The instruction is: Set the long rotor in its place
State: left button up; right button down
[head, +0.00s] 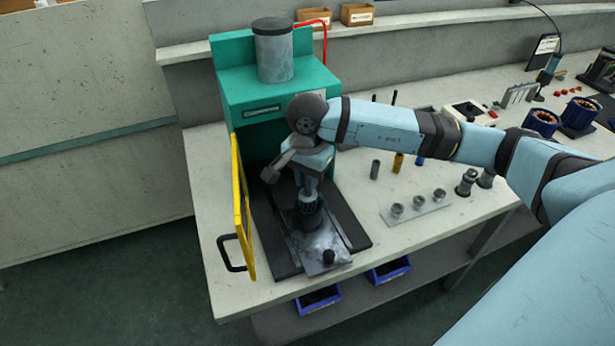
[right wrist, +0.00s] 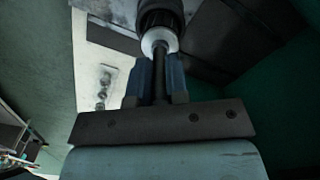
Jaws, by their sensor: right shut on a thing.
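The long rotor (head: 309,216) is a dark ribbed cylinder on a thin shaft. It is upright over the grey metal plate (head: 322,246) on the dark slide in front of the green press (head: 262,90). My right gripper (head: 309,184) is above it, pointing down and shut on its shaft. In the right wrist view, the two blue fingers (right wrist: 157,82) close around the dark shaft, and the rotor body (right wrist: 160,14) shows beyond a pale collar. The rotor's lower end is hidden, so I cannot tell whether it touches the plate. My left gripper is out of view.
The yellow guard door (head: 242,205) stands open left of the slide. Small grey (head: 375,169), gold (head: 398,160) and blue cylinders stand to the right. A pale tray (head: 420,214) holds metal parts. Blue bins (head: 388,270) sit below the bench. The bench's front right has free room.

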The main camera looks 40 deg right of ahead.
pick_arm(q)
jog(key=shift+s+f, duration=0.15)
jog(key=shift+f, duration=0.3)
pick_arm(e)
jog(key=c, duration=0.8)
grip_release()
jog(key=shift+f, duration=0.15)
jog(key=shift+r+p, duration=1.1)
jog(key=shift+r, duration=1.55)
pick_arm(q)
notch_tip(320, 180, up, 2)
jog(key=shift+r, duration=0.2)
pick_arm(e)
jog(key=shift+s, duration=0.1)
